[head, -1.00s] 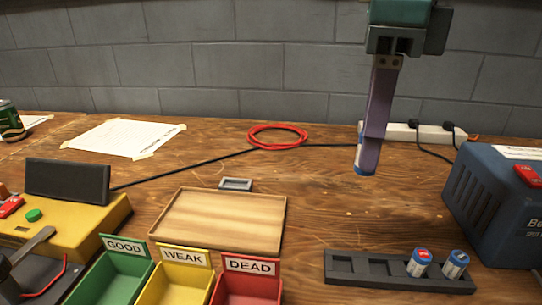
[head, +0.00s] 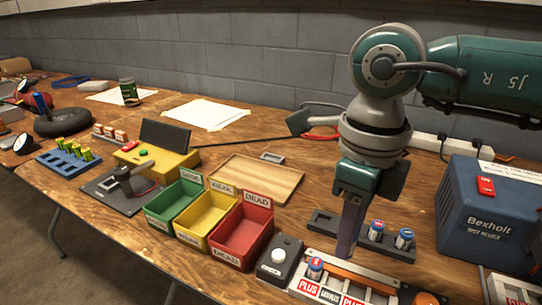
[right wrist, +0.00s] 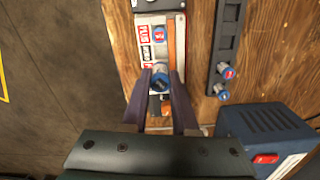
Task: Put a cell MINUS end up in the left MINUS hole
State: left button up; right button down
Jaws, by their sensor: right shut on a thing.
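My right gripper (head: 346,250) points down over the charger (head: 296,284), behind its label strip in the head view. In the right wrist view its two fingers (right wrist: 161,77) are shut on a blue cell (right wrist: 160,83), whose visible upper end shows blue and grey, no red. The fingers hide this cell in the head view. I cannot tell whether its lower end is in a hole or above one. Another cell with a red top (head: 315,265) stands in the charger by the left PLUS label. It also shows in the wrist view (right wrist: 159,34). My left gripper is not in view.
A dark rack (head: 325,220) with two upright cells stands behind the charger. The blue Bexholt box (head: 485,215) is at right. Green, yellow and red bins (head: 240,237) are at left. A wooden tray (head: 256,178) lies behind them.

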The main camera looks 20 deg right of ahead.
jog(key=shift+f, duration=0.15)
jog(key=shift+w+f+b, duration=0.15)
jog(key=shift+f+b, duration=0.1)
jog(key=shift+b, duration=0.1)
jog(key=shift+f, duration=0.2)
pick_arm(q)
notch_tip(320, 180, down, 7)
jog(key=b, duration=0.6)
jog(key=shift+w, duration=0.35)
pick_arm(e)
jog(key=shift+f, duration=3.5)
jog(key=shift+f, duration=0.15)
jog(key=c, duration=0.6)
grip_release()
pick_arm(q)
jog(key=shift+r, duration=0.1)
